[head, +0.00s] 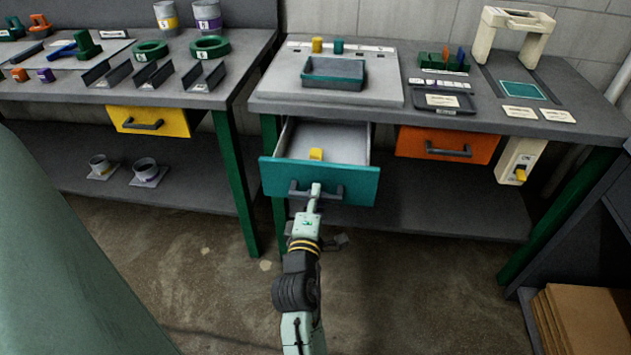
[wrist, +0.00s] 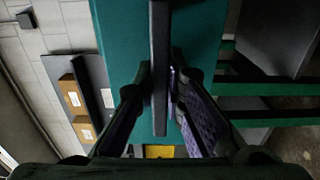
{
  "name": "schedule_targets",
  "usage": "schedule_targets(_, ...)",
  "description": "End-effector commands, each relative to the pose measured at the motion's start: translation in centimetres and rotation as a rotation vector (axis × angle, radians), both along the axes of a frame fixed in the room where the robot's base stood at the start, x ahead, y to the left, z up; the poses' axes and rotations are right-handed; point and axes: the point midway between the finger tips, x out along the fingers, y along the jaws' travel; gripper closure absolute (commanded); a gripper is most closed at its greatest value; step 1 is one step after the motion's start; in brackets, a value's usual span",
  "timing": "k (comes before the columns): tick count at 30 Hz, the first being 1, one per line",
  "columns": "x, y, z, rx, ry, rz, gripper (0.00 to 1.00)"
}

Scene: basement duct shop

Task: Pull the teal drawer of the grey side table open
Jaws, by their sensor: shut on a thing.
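The teal drawer (head: 330,182) of the grey side table (head: 420,118) stands well open, and its pale inside shows with a small yellow block (head: 316,154) in it. My gripper (head: 315,190) is at the dark bar handle on the drawer's front, shut on it. In the wrist view the handle (wrist: 160,60) runs up the middle between my two fingers (wrist: 160,100), with the teal front behind it. The handle's middle is hidden by my gripper in the head view.
An orange drawer (head: 420,145) to the right and a yellow drawer (head: 160,121) on the left bench are shut. A dark tray (head: 334,83) stands on the tabletop above. Flat brown boards (head: 590,315) are at the lower right.

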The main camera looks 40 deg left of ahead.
Motion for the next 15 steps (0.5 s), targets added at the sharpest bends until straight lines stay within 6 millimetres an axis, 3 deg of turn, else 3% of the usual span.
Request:
schedule_targets(8,-0.01,-0.01,0.05,0.001,-0.001,0.0,1.0)
schedule_targets(9,-0.01,-0.01,0.05,0.001,-0.001,0.0,0.89)
schedule_targets(15,-0.01,-0.01,0.04,0.001,-0.001,0.0,0.76)
